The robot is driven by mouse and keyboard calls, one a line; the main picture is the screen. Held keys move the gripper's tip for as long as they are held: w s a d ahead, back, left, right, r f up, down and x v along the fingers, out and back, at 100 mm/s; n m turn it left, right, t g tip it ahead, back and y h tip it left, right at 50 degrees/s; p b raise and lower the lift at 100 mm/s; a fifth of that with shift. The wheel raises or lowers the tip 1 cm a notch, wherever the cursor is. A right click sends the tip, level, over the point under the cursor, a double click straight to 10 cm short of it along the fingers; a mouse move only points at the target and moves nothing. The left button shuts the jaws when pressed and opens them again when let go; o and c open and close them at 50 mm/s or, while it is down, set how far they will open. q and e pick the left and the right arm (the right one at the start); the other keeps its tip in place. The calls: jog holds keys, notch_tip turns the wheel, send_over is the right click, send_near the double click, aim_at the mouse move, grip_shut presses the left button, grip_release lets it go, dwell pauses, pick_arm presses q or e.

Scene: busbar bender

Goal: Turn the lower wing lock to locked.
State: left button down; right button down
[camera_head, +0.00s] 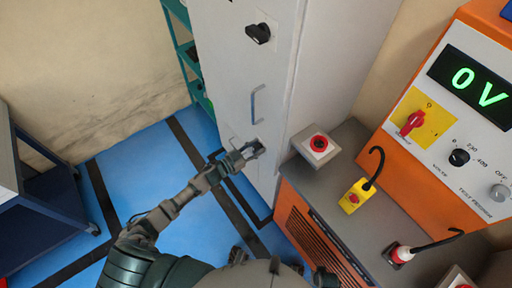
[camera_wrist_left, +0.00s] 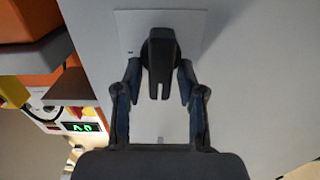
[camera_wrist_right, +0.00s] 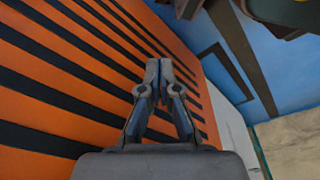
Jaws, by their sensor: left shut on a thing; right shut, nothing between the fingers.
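The lower wing lock (camera_wrist_left: 161,48) is a black wing knob on a pale plate of the grey cabinet door (camera_head: 232,75). In the left wrist view its wing runs upright, with a slotted end toward the gripper. My left gripper (camera_wrist_left: 160,80) has one finger on each side of the knob and is shut on it. In the head view the left gripper (camera_head: 253,150) is at the low part of the door and mostly hides this lock. My right gripper (camera_wrist_right: 158,72) is shut and empty, in front of an orange panel with black slots.
An upper black wing lock (camera_head: 258,33) and a door handle (camera_head: 256,104) are above. To the right, a grey bench holds a red button box (camera_head: 319,143), a yellow hook device (camera_head: 355,196) and an orange panel (camera_head: 437,170) reading 0 V. A blue cart (camera_head: 45,185) stands left.

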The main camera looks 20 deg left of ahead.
pick_arm(q)
jog(key=m, duration=0.3)
jog(key=shift+s+d+m, duration=0.15)
jog(key=shift+m, duration=0.15)
jog(key=m, duration=0.2)
jog(key=shift+s+d+f+m, duration=0.1)
jog(key=shift+d+f+m, duration=0.1)
jog(key=shift+m, duration=0.1)
jog(key=shift+s+m, duration=0.1)
jog(key=shift+m, duration=0.9)
jog(key=shift+s+d+f+m+b, duration=0.1)
jog(key=shift+f+m+b, duration=0.25)
jog(key=shift+m, duration=1.2)
jog(key=shift+s+d+f+m+b, duration=0.1)
jog(key=shift+f+m+b, duration=0.15)
jog(key=shift+m, duration=1.35)
jog(key=shift+s+d+f+m+b, duration=0.1)
jog(key=shift+f+m+b, duration=0.25)
jog(key=shift+m, duration=1.2)
pick_arm(e)
jog(key=shift+w+a+r, duration=0.1)
jog(key=shift+w+r, duration=0.15)
jog(key=shift+r, duration=0.55)
jog(key=shift+w+r, duration=0.3)
jog(key=shift+r, duration=0.5)
jog(key=shift+w+a+r, duration=0.1)
jog(key=shift+w+r, duration=0.15)
jog(key=shift+r, duration=0.55)
